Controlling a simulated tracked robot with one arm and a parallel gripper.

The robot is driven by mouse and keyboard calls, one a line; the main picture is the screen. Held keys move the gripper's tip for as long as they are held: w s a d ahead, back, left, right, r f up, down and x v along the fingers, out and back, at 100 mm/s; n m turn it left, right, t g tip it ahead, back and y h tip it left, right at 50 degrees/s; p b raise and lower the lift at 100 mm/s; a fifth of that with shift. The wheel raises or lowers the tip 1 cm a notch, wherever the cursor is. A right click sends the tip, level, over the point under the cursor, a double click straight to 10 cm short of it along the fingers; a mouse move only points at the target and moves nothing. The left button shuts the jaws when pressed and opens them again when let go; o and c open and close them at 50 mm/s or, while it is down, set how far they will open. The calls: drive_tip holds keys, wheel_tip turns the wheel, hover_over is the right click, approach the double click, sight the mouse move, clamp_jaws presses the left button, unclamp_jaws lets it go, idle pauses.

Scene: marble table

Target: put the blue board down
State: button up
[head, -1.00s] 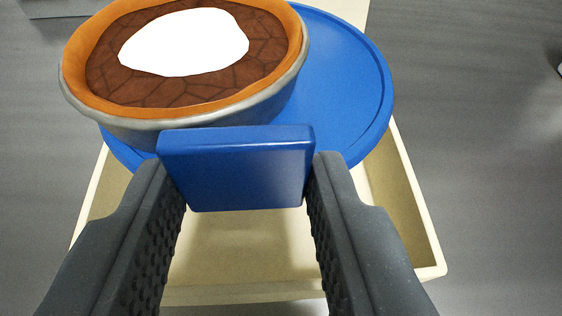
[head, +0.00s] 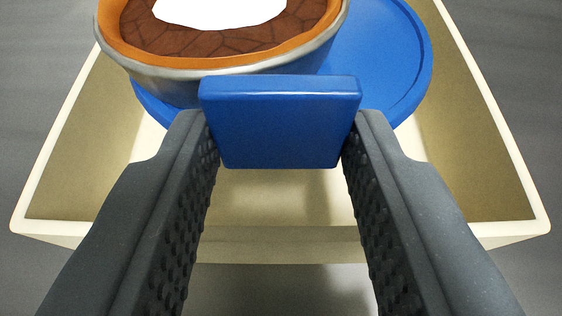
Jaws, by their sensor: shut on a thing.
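The blue board (head: 385,62) is a round plate with a raised rim and a thick rectangular handle (head: 282,122) facing me. My gripper (head: 280,135) is shut on this handle, one dark finger on each side. A round pie (head: 130,40) with an orange crust, brown top and white centre, in a grey dish, stands on the board, left of its middle. The pie's far part is cut off by the top of the picture. The board is over a cream open box (head: 480,130); I cannot tell whether it touches the box.
The cream box has raised walls on the left, right and near sides, with a bare floor showing below the handle. Grey floor (head: 520,60) lies around the box and looks clear.

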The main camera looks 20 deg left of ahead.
drive_tip(key=shift+f, duration=0.15)
drive_tip(key=o, duration=1)
drive_tip(key=shift+r, duration=0.4)
drive_tip(key=v, duration=1.2)
drive_tip(key=shift+r, duration=0.25)
